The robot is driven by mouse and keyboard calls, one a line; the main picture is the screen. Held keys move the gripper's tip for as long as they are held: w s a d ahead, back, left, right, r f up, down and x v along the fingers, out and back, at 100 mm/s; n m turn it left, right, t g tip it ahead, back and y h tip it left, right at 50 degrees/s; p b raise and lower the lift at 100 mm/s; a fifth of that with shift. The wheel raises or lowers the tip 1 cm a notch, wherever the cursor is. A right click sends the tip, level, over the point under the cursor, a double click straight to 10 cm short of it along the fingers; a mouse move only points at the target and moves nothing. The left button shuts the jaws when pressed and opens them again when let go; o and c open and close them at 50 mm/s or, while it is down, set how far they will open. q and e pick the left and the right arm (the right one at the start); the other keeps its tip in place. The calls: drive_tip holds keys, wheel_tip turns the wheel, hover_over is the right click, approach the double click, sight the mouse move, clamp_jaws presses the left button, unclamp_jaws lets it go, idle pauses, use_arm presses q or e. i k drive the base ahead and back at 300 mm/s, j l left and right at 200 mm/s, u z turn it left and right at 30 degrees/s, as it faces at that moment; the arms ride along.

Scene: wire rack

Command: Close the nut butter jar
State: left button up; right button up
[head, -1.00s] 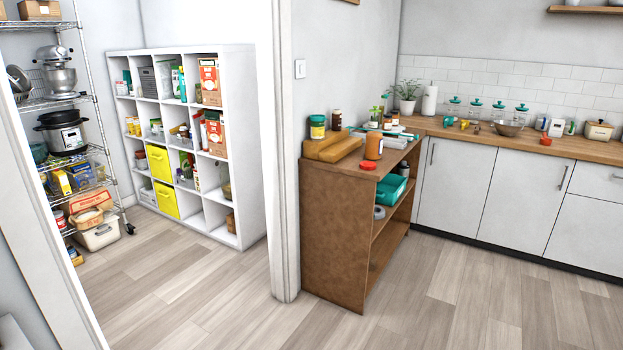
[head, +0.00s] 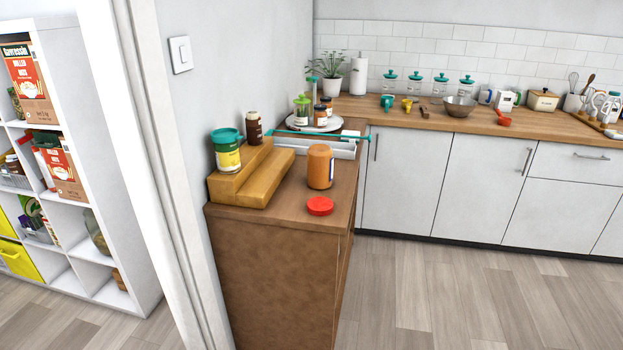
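An orange-brown nut butter jar (head: 320,167) stands upright on top of the brown wooden shelf unit (head: 268,265). Its top shows no red lid on it. A red lid (head: 320,205) lies flat on the unit top in front of the jar, apart from it, near the front edge. Neither of my grippers is in the head view.
A stepped wooden riser (head: 252,180) stands left of the jar, with a teal-lidded jar (head: 227,155) and a dark bottle (head: 254,128) on it. A white tray (head: 310,146) is behind. A wall and door frame (head: 165,130) are at left. The floor (head: 450,300) at right is clear.

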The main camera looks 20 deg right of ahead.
sight(321, 152)
drive_tip(key=i+j+z, duration=0.1)
drive_tip(key=i+z, duration=0.15)
drive_tip(key=i, duration=0.3)
drive_tip(key=i+j+z, duration=0.25)
drive_tip(key=i, duration=0.25)
